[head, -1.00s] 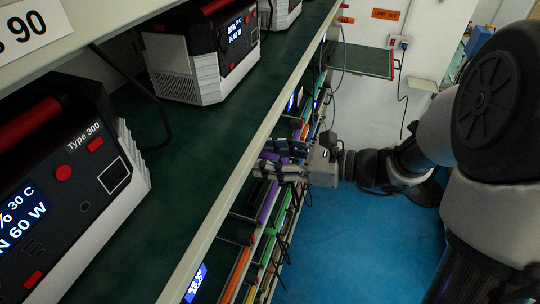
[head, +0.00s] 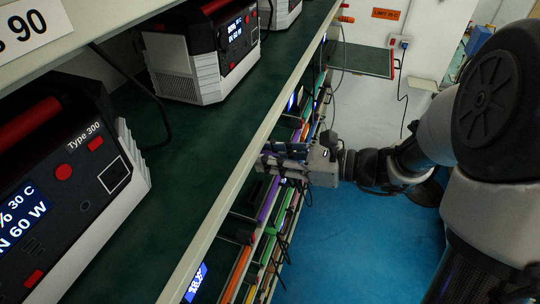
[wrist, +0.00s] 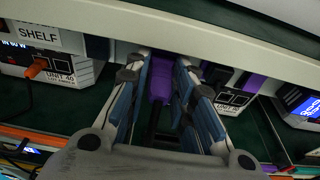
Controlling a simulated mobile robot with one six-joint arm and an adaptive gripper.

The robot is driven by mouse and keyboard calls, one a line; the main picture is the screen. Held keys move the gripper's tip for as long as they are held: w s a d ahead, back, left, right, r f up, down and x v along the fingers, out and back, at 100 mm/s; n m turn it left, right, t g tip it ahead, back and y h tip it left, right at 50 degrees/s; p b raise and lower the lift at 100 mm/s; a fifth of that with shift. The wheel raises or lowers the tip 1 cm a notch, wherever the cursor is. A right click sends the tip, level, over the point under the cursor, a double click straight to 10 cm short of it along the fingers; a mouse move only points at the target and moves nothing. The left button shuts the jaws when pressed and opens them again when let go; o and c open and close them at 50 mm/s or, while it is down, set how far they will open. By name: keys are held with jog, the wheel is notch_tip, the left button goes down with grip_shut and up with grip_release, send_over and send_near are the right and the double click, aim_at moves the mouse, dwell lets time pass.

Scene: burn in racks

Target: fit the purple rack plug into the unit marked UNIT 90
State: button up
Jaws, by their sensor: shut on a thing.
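My gripper (wrist: 159,95) is shut on the purple rack plug (wrist: 160,78), which sits between its blue-padded fingers in the wrist view. The plug's far end is near the pale shelf edge, and I cannot tell whether it touches anything. In the head view my gripper (head: 284,157) is at the side of the shelving, just below the upper shelf's edge; the plug cannot be made out there. I cannot read UNIT 90 on any unit. A unit with an unreadable label (wrist: 232,99) stands just right of the fingers.
A unit marked UNIT 40 (wrist: 62,72) with an orange plug (wrist: 36,68) stands at left, under a SHELF sign (wrist: 39,35). Another purple piece (wrist: 250,84) shows at right. The pale shelf edge (head: 225,200) runs close by my gripper. The blue floor (head: 350,240) is clear.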

grip_shut()
jog(key=shift+v, duration=0.8)
dwell(1.1)
jog(key=shift+s+d+f, duration=0.1)
jog(key=shift+s+d, duration=0.1)
jog(key=shift+d, duration=0.3)
jog(key=shift+s+d+f, duration=0.1)
jog(key=shift+s+d, duration=0.1)
jog(key=shift+d, duration=0.3)
